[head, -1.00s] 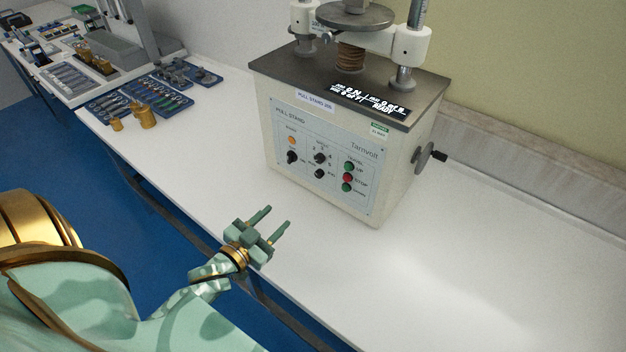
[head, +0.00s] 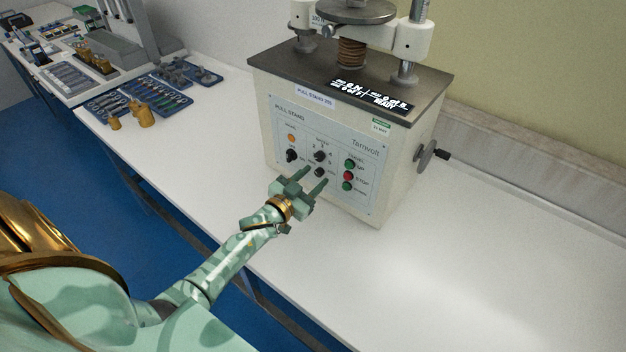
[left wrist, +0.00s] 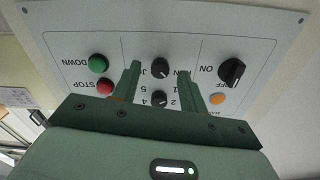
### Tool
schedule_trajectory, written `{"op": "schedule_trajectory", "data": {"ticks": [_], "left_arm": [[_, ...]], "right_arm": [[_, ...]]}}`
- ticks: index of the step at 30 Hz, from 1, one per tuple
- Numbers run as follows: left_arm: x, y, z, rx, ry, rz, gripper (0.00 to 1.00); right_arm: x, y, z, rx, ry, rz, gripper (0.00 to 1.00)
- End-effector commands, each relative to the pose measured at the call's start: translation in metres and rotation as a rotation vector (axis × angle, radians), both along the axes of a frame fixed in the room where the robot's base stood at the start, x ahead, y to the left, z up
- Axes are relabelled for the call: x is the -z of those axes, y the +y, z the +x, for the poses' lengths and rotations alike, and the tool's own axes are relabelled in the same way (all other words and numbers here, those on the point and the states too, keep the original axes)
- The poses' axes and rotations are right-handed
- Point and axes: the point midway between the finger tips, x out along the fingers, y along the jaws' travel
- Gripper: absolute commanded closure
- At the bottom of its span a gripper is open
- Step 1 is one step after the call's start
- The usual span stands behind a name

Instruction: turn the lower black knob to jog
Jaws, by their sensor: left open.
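The lower black knob (head: 319,172) is on the front panel of the cream pull stand (head: 405,165), below the upper black knob (head: 320,156). My left gripper (head: 313,177) is open and empty in front of the panel. In the left wrist view, which shows the panel upside down, the lower knob (left wrist: 161,67) appears between the two green fingertips (left wrist: 159,71), with a gap on each side. I cannot tell whether the fingertips reach around it or stop short. The upper knob (left wrist: 158,98) also shows between the fingers. The lower knob's printed labels are partly hidden. My right gripper is not in view.
A larger black knob (head: 292,156) and an orange lamp (head: 291,138) are left of the knobs. Green and red buttons (head: 348,176) are right of them. A side crank (head: 430,156) sticks out right. The white bench is clear in front and to the right.

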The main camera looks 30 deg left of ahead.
Motion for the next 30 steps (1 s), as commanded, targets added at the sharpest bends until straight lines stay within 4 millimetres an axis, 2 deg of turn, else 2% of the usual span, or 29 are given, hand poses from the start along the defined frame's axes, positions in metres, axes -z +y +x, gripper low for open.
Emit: {"op": "schedule_trajectory", "data": {"ticks": [10,11,15,23,30], "left_arm": [[-0.0003,-0.0009,0.0056,0.000,0.000,0.000,0.57],[-0.0003,-0.0008,0.0056,0.000,0.000,0.000,0.63],[-0.0003,-0.0009,0.0054,0.000,0.000,-0.001,1.00],[-0.0001,-0.0010,0.0052,0.001,-0.001,0.010,1.00],[0.0002,-0.0010,0.0051,0.000,-0.008,0.098,1.00]], "right_arm": [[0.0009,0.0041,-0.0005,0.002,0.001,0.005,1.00],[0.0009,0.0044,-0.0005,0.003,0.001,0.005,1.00],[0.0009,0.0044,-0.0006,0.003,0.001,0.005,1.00],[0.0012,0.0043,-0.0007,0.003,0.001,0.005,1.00],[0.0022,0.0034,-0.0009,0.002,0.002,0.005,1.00]]}}
